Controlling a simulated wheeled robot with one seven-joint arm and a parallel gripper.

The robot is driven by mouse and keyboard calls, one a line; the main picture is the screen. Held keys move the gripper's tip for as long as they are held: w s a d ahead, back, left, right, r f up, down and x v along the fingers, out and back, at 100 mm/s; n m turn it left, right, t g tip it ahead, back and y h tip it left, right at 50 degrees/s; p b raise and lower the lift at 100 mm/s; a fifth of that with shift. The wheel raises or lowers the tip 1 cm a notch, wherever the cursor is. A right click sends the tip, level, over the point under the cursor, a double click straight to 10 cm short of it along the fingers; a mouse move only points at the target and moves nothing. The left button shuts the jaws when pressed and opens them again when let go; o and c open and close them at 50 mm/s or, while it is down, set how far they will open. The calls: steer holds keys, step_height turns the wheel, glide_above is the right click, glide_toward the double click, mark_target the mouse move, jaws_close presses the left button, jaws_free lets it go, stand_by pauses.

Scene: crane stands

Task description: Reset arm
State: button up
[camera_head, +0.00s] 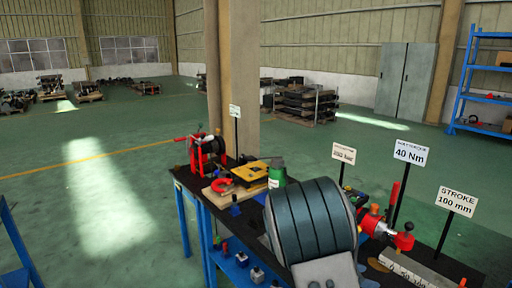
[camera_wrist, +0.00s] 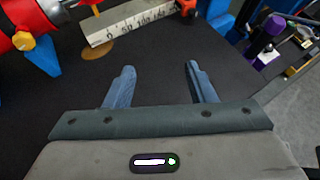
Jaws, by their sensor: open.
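My arm (camera_head: 312,220) shows large and dark grey-blue at the lower middle of the head view, over the workbench; it hides part of the bench top. In the wrist view my gripper (camera_wrist: 159,86) has its two blue-grey fingers well apart, with only the dark bench top (camera_wrist: 158,60) between and beyond them. It holds nothing. My fingers are not visible in the head view.
A ruler block (camera_wrist: 128,22) and a red device (camera_wrist: 28,22) lie beyond the fingers. Purple-based tools (camera_wrist: 262,58) stand at right. A red winch (camera_head: 207,147), yellow case (camera_head: 250,171), green bottle (camera_head: 277,174) and a 40 Nm sign (camera_head: 410,153) stand on the bench. Green floor (camera_head: 110,200) is open at left.

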steer(key=s+a+r+m+y, duration=0.3)
steer(key=s+a+m+y, duration=0.1)
steer(key=s+a+m, duration=0.1)
steer(key=s+a+r+m+t+y, duration=0.1)
steer(key=s+a+r+m+y, duration=0.3)
steer(key=s+m, duration=0.4)
steer(key=s+a+r+m+y, duration=0.3)
steer(key=s+a+m, duration=0.3)
steer(key=s, duration=0.3)
steer(key=shift+r+m+y, duration=0.4)
steer(key=shift+r+m, duration=0.05)
steer(key=shift+m, duration=0.25)
